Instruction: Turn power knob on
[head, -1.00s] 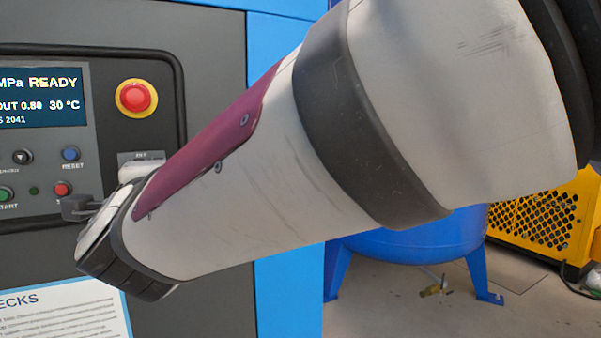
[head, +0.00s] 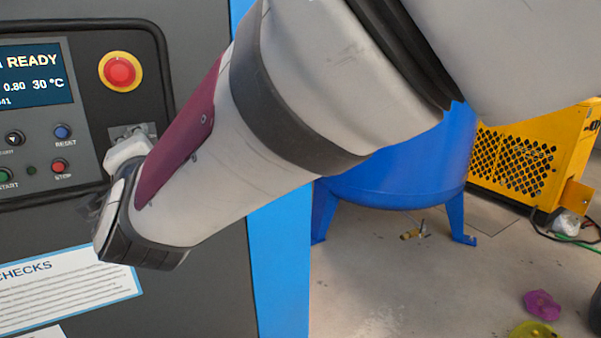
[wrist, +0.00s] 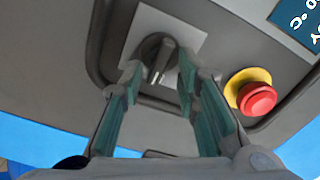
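The power knob (wrist: 157,57) is a dark rotary knob on a pale square plate (wrist: 190,43) in the wrist view. Its pale pointer line runs lengthwise along its grip. My gripper (wrist: 159,70) is open, with its teal-padded fingers pointing at the knob. One fingertip is to either side of the knob's near end; I cannot tell whether they touch it. In the head view my arm covers the knob, and only part of its plate (head: 128,131) shows.
A red emergency stop button (wrist: 257,98) on a yellow ring is close right of my fingers in the wrist view. It also shows in the head view (head: 120,71). Small buttons and a display (head: 36,75) are further left. A blue tank (head: 395,170) stands behind my arm.

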